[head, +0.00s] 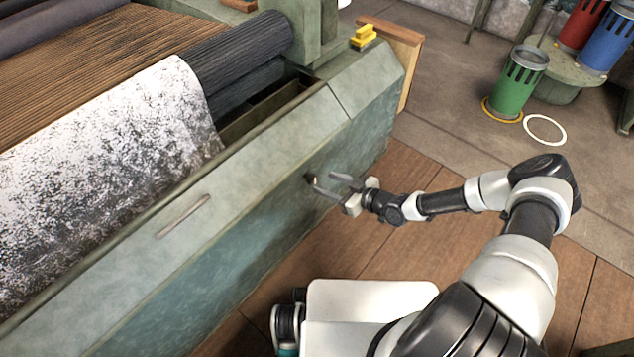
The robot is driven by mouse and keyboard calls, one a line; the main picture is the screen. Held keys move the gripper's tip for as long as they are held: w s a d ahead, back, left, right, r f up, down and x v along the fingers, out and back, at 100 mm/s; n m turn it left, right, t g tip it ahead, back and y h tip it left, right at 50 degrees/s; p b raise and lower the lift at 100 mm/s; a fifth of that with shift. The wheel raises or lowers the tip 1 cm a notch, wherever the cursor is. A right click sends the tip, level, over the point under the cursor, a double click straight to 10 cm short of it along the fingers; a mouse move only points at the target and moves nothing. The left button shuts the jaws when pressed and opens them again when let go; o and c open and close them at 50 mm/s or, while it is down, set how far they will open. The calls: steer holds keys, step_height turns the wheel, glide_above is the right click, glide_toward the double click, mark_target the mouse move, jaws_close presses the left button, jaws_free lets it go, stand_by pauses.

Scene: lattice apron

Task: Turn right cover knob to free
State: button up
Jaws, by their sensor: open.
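The cover knob (312,179) is a small dark spot on the green machine's sloping front panel (262,180), right of the long handle. My gripper (322,181) is open, with its two fingers pointing left toward the panel. The fingertips are right at the knob, and one finger partly hides it. I cannot tell whether the fingers touch the knob or stand around it. The knob's turn position is too small to read.
A metal handle (183,216) sits further left on the panel. A textured white sheet (110,170) drapes over the machine. A yellow object (363,36) lies on the machine's right end. A green canister (520,82) stands at upper right. The wooden floor (430,235) around my arm is clear.

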mark_target(315, 179)
steer(key=shift+b+x, duration=0.45)
steer(key=shift+x, duration=2.3)
steer(key=c, duration=1)
steer(key=shift+c, duration=0.2)
